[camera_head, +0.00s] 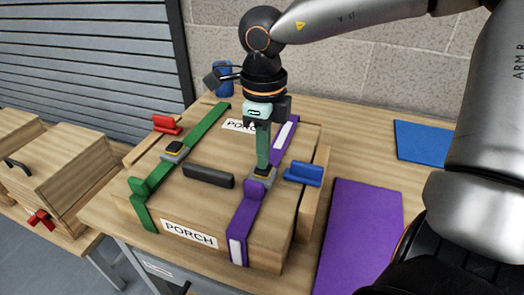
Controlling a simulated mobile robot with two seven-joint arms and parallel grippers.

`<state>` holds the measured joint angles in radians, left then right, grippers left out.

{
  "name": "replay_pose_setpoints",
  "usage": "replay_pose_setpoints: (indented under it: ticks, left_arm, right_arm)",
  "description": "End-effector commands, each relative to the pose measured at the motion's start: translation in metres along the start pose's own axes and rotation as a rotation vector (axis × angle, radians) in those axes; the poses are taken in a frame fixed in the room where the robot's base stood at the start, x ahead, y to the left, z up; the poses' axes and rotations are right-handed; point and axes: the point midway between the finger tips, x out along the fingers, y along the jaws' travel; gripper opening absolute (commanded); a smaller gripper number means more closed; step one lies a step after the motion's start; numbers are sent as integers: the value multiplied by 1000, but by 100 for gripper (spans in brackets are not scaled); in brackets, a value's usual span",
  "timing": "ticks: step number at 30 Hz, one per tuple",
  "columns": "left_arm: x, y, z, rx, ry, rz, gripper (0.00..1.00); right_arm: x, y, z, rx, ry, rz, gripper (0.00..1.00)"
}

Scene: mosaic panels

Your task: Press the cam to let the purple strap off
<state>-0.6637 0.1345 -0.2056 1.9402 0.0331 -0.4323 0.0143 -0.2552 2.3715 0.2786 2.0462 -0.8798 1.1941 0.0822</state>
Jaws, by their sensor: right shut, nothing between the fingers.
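The purple strap (244,217) runs over the right part of a wooden box marked PORCH (208,211). It shows on the top and down the near side, with a white stripe at both ends. Its cam buckle (264,173) sits on the box top, partly hidden by my right gripper. My right gripper (262,166) points down with its fingers shut and empty, its tips at the cam; I cannot tell whether they touch or press it. The green strap (205,127) with its own buckle (175,150) crosses the box's left part. My left gripper is not in view.
A black handle (208,177) lies on the box top between the straps. A blue clip (303,173) is at the box's right edge, a red clip (167,124) at the left. Purple (358,235) and blue (425,142) mats lie on the table's right.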

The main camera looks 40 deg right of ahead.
Motion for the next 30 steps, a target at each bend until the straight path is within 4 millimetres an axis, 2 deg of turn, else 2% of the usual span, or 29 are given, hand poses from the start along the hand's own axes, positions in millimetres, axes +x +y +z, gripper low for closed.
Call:
replay_pose_setpoints:
  ticks: [1,22,30]
  left_arm:
    - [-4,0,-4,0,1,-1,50]
    - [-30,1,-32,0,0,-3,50]
    - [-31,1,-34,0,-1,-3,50]
  right_arm:
    - [-8,0,0,0,-1,-1,0]
    - [-65,0,1,0,-3,-2,0]
    - [-69,0,0,-1,-2,-1,0]
